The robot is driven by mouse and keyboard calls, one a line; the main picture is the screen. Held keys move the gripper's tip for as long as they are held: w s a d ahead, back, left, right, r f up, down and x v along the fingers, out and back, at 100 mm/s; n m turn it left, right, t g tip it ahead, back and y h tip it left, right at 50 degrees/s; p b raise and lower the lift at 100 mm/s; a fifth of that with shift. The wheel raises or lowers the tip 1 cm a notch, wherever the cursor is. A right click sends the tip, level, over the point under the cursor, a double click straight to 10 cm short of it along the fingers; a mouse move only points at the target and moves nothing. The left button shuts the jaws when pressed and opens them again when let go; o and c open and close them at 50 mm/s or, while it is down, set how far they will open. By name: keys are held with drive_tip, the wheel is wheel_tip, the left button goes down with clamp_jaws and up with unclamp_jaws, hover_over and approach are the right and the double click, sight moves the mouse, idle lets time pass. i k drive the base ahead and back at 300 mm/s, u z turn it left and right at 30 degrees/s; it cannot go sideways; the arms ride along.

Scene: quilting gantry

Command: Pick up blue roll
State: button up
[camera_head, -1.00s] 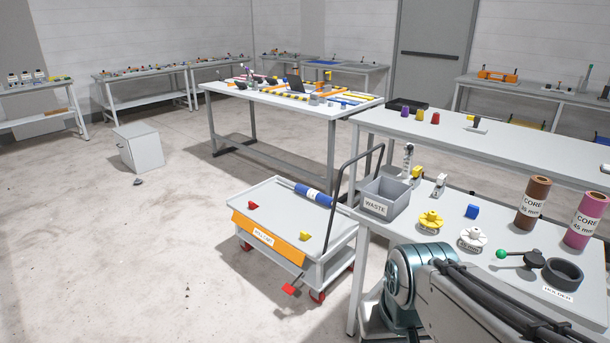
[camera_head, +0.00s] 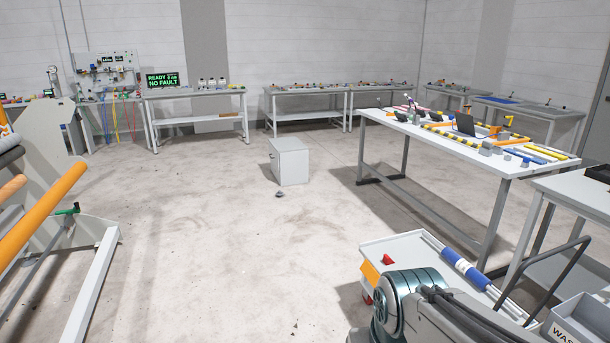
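The blue roll (camera_head: 466,269) lies on the top of a low grey cart (camera_head: 408,247) at the lower right. It has a white label band around its middle and sits on a long pale bar or tube along the cart's far right side. My arm covers the near part of the cart. My gripper is outside the picture, so its state does not show.
A long white table (camera_head: 480,140) with tools stands behind the cart. A grey waste bin (camera_head: 585,322) is at the lower right corner. A white cabinet (camera_head: 290,162) stands mid-floor. A machine with orange rollers (camera_head: 40,215) is at left.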

sight(478, 280)
drive_tip(key=u, duration=0.25)
drive_tip(key=i, duration=1.6)
drive_tip(key=z, duration=0.35)
drive_tip(key=i, duration=1.2)
drive_tip(key=z, duration=1.75)
drive_tip(key=i, duration=0.75)
drive_tip(key=z, duration=0.7)
